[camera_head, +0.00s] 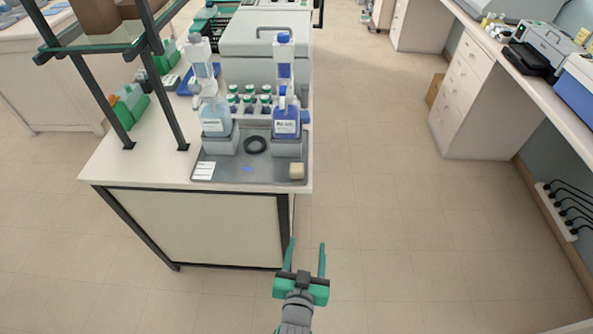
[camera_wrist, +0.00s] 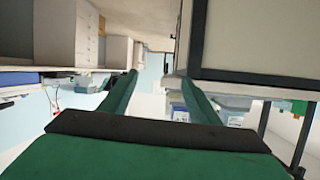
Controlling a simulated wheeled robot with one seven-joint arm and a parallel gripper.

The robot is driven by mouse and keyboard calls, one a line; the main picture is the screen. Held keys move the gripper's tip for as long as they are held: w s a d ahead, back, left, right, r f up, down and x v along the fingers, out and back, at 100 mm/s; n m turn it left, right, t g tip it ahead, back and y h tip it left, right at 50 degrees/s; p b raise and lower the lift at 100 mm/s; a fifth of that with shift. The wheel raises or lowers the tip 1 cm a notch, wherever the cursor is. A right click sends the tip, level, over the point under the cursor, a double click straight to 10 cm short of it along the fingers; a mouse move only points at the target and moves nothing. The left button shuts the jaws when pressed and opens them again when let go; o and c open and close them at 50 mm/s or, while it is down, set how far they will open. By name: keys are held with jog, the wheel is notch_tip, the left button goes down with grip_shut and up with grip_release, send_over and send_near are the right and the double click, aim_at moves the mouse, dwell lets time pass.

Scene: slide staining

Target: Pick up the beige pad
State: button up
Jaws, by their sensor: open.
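The beige pad (camera_head: 297,171) is a small block at the front right corner of the dark grey tray (camera_head: 232,172) on the bench. My gripper (camera_head: 306,258) is open and empty, with its green fingers apart. In the head view it is in front of the bench, near its right front leg and apart from the pad. In the wrist view the open fingers (camera_wrist: 158,98) reach forward, and the picture looks upside down. I cannot make out the pad there.
The tray also holds a clear bottle (camera_head: 215,119), a blue-liquid bottle (camera_head: 286,122) in grey holders, and a black ring (camera_head: 255,145). Capped small bottles (camera_head: 248,100) stand behind. A dark shelf frame (camera_head: 100,90) rises at left. The floor (camera_head: 400,230) at right is clear.

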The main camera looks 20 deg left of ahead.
jog(key=n+g+y, duration=0.1)
jog(key=n, duration=0.1)
send_near(296, 168)
jog(key=x, duration=1)
jog(key=shift+w+f, duration=0.1)
jog(key=shift+w, duration=0.2)
jog(key=shift+s, duration=0.1)
jog(key=c, duration=1.1)
